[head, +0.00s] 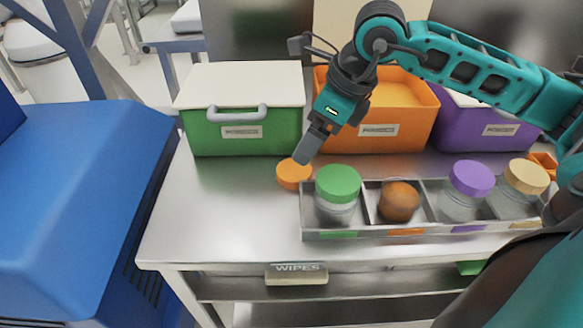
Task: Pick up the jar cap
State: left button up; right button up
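An orange jar cap (293,175) lies flat on the steel table, left of the jar tray. My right gripper (305,155) reaches down from the upper right, with its fingertips at the cap's far right edge in the picture. The fingers overlap from this side, so I cannot tell whether they are open or shut, or whether they touch the cap. A jar (399,202) with orange-brown contents and no visible cap sits in the tray's second compartment. My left gripper is not in view.
The grey tray (360,234) also holds green-, purple- and cream-capped jars. Behind stand a closed green bin (245,130), an open orange bin (410,135) and a purple bin (490,130). The table's front left is clear. A blue cabinet (80,190) stands left.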

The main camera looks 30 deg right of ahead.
aim_at(294, 169)
jog(key=x, duration=0.3)
jog(key=shift+f, duration=0.25)
jog(key=shift+x, duration=2.7)
jog(key=shift+d, duration=0.2)
jog(key=shift+c, duration=0.4)
jog(key=c, duration=0.7)
